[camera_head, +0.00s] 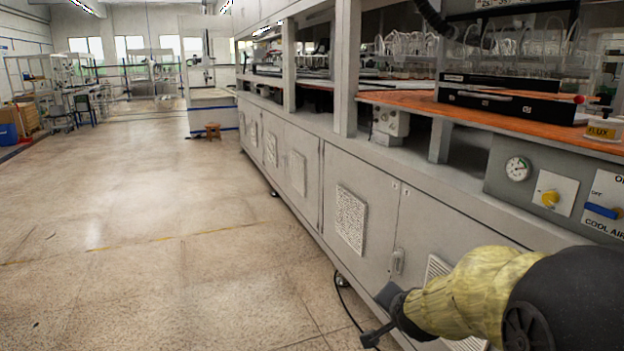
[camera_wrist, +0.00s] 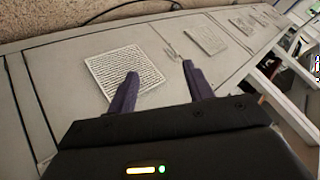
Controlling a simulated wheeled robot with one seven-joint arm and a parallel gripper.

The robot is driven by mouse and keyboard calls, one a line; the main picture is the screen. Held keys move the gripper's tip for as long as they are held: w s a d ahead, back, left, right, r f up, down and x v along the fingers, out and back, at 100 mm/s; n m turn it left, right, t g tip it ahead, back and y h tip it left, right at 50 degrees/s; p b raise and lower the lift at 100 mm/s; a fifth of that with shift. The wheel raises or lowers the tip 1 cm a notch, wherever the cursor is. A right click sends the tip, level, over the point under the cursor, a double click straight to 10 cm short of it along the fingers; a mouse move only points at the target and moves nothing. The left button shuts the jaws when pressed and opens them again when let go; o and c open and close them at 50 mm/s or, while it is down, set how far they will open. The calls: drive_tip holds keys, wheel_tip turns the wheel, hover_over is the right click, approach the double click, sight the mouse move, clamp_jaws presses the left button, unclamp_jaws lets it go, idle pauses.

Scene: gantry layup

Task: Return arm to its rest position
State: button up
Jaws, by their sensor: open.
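My gripper (camera_wrist: 160,84) is open in the wrist view, with its two dark fingers apart and nothing between them. Beyond the fingers is the cabinet front with a white vent grille (camera_wrist: 128,72). In the head view my arm, in a yellow sleeve, reaches in from the lower right, and my gripper (camera_head: 374,322) is at its end, low in front of the grey machine cabinet (camera_head: 370,246). Whether the gripper touches the cabinet cannot be told.
The long machine with an orange worktop (camera_head: 405,100) runs along the right. A gauge (camera_head: 517,169) and a yellow knob (camera_head: 550,198) sit on its front. A black cable (camera_head: 347,305) lies on the floor by the cabinet. The floor (camera_head: 150,245) to the left is clear.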

drive_tip(key=s+a+f+n+g+y, duration=0.1)
drive_tip(key=s+f+n+g, duration=0.35)
drive_tip(key=s, duration=0.45)
drive_tip(key=s+a+f+n+g, duration=0.1)
drive_tip(key=s+f+n+g, duration=0.3)
drive_tip(key=s, duration=0.5)
wheel_tip(320, 180, up, 35)
drive_tip(key=t+p, duration=0.1)
drive_tip(key=p, duration=3.4)
drive_tip(key=shift+w+a+r+n+p, duration=0.2)
drive_tip(key=shift+w+n+p, duration=0.1)
drive_tip(key=shift+n, duration=0.15)
drive_tip(key=shift+t, duration=0.25)
